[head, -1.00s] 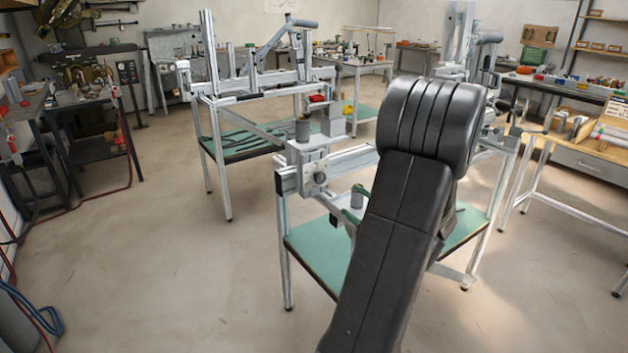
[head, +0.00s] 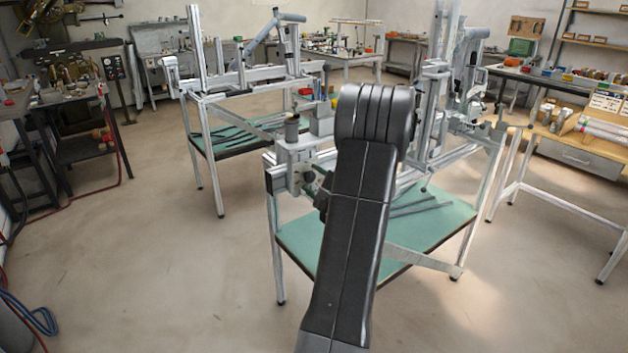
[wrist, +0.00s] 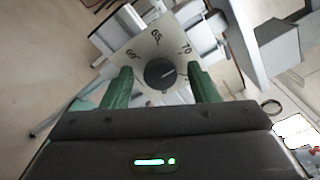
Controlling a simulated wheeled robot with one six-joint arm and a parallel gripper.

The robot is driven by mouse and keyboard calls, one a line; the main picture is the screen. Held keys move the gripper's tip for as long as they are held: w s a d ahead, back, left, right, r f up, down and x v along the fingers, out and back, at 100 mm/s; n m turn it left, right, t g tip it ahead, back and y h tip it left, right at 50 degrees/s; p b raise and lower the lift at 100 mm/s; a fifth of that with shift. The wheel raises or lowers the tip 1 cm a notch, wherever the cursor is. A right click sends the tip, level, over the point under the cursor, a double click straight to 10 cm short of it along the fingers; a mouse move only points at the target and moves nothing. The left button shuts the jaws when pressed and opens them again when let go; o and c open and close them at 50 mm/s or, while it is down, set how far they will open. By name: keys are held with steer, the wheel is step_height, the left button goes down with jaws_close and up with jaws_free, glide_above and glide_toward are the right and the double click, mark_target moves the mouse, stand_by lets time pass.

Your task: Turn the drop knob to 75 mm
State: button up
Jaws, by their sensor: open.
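The drop knob (wrist: 160,73) is a dark round knob in the wrist view, on a pale dial plate (wrist: 146,46) with numbers that seem to read 60, 65 and 70. A light line on the knob appears to point right, past the 70; its exact reading is too small to tell. My gripper (wrist: 159,69) is open. Its green fingers stand on either side of the knob, with a gap to each side and nothing held. In the head view, my arm hides the gripper and knob at the frame jig (head: 296,150).
The jig's green lower shelf (head: 440,215) holds a few grey bars. Metal posts and rails (wrist: 240,40) stand close right of the fingers in the wrist view. A second jig bench (head: 235,80) stands behind left, a wooden workbench (head: 575,140) to the right. The floor at front left is clear.

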steer(key=shift+c, duration=0.2)
steer(key=c, duration=0.9)
steer(key=shift+m, duration=0.3)
steer(key=m+b, duration=0.1)
steer(key=m, duration=0.2)
steer(key=shift+m, duration=0.3)
steer(key=shift+d+r+m, duration=0.1)
steer(key=shift+m, duration=2.1)
steer(key=o, duration=0.9)
